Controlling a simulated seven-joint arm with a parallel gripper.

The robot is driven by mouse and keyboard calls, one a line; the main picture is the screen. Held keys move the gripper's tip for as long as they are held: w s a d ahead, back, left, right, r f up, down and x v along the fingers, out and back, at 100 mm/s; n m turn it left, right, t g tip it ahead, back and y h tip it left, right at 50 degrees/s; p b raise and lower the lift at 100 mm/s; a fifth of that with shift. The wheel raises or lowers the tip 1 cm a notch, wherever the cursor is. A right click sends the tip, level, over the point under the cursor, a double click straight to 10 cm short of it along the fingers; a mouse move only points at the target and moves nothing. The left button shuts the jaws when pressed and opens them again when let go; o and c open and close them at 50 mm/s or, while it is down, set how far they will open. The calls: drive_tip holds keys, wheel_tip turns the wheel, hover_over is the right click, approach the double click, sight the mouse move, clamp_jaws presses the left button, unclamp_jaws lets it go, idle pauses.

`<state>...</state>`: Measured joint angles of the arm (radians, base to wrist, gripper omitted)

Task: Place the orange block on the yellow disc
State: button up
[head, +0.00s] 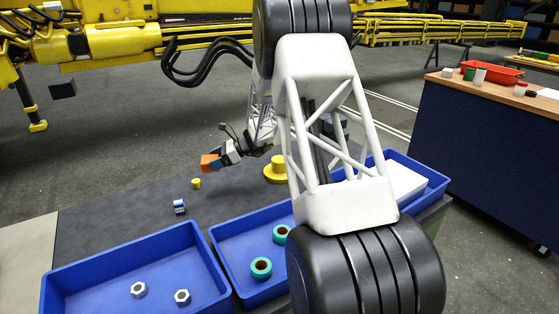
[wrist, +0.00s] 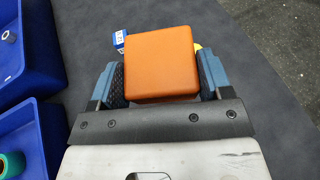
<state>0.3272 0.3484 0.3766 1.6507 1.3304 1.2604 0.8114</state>
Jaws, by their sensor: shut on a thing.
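The orange block (head: 210,162) is held in my gripper (head: 215,163), above the grey table in the head view. In the wrist view, the orange block (wrist: 160,63) sits between the two blue fingers of my gripper (wrist: 160,80), which are shut on its sides. The yellow disc (head: 274,175) lies on the table to the right of my gripper in the head view, with a smaller yellow round part on top. My arm stands close to its right side. The disc is not clearly visible in the wrist view.
A small yellow cylinder (head: 196,184) and a blue-and-white item (head: 179,207) stand on the table near the block. Blue trays (head: 75,270) line the front, holding nuts (head: 138,290) and teal rings (head: 261,267). The table (head: 120,215) is clear at the left.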

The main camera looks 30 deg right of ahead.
drive_tip(key=s+d+m+t+h, duration=0.1)
drive_tip(key=s+d+m+t, duration=0.1)
drive_tip(key=s+d, duration=0.6)
drive_tip(key=s+d+r+m+t+h, duration=0.1)
drive_tip(key=s+d+m+t+h, duration=0.1)
drive_tip(key=s+d, duration=0.7)
drive_tip(key=d, duration=0.4)
drive_tip(key=shift+s+d+m+t, duration=0.2)
drive_tip(key=shift+d+m+t, duration=0.1)
drive_tip(key=shift+d, duration=0.05)
drive_tip(key=shift+w, duration=0.1)
hover_over(279, 167)
drive_tip(key=w+d, duration=0.2)
drive_tip(key=d, duration=0.1)
drive_tip(key=shift+s+d+f, duration=0.2)
drive_tip(key=shift+s+f, duration=0.05)
drive_tip(key=shift+f, duration=0.45)
drive_tip(key=shift+f, duration=1.75)
drive_tip(key=shift+f, duration=0.2)
